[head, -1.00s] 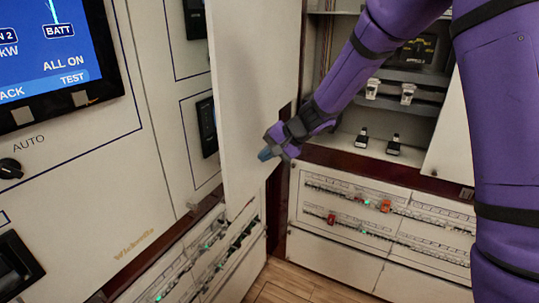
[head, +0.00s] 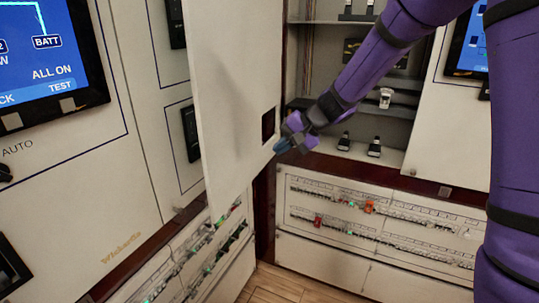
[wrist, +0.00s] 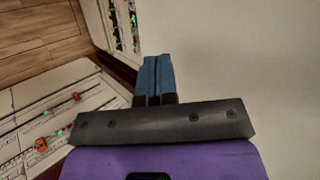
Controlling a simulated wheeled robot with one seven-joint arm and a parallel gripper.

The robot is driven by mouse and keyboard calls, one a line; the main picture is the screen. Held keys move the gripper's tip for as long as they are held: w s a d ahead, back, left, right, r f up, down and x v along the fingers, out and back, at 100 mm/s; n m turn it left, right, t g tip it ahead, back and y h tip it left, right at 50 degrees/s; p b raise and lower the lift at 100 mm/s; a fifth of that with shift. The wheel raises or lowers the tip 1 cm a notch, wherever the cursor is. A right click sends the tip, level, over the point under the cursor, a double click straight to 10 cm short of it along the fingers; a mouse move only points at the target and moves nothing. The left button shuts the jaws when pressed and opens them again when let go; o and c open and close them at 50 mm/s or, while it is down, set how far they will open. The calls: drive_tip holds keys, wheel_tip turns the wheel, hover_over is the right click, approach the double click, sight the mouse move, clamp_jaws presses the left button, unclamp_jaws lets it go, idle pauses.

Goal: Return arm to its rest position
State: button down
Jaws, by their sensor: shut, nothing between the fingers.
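My gripper (head: 283,146) is at the end of my purple arm, close to the free edge of an open white cabinet door (head: 232,90) in the head view. In the wrist view its blue fingers (wrist: 154,80) are pressed together with nothing between them. The door's pale panel (wrist: 240,60) fills the right side of the wrist view. I cannot tell whether the fingertips touch the door.
Behind my arm is an open cabinet compartment (head: 350,128) with shelves and black fittings. Below are breaker rows (head: 340,215) with red and orange pieces and green lights. A screen panel (head: 45,60) stands at left. Wooden floor (head: 275,285) shows at the bottom.

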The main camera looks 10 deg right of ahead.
drive_tip(key=s+d+r+n+h, duration=0.25)
drive_tip(key=s+r, duration=0.25)
drive_tip(key=s, duration=0.3)
drive_tip(key=s+d+r+n+h, duration=0.1)
drive_tip(key=s+d+r, duration=0.4)
drive_tip(key=s, duration=0.4)
drive_tip(key=s+d+r+t+h, duration=0.1)
drive_tip(key=s+d, duration=0.3)
drive_tip(key=s, duration=0.4)
drive_tip(key=s+d+r+h, duration=0.1)
drive_tip(key=s+d+h, duration=0.2)
drive_tip(key=s, duration=0.5)
drive_tip(key=shift+d+r+n+t+h, duration=0.3)
drive_tip(key=shift+d+n+t+h, duration=0.1)
drive_tip(key=shift+h, duration=0.25)
idle(0.5)
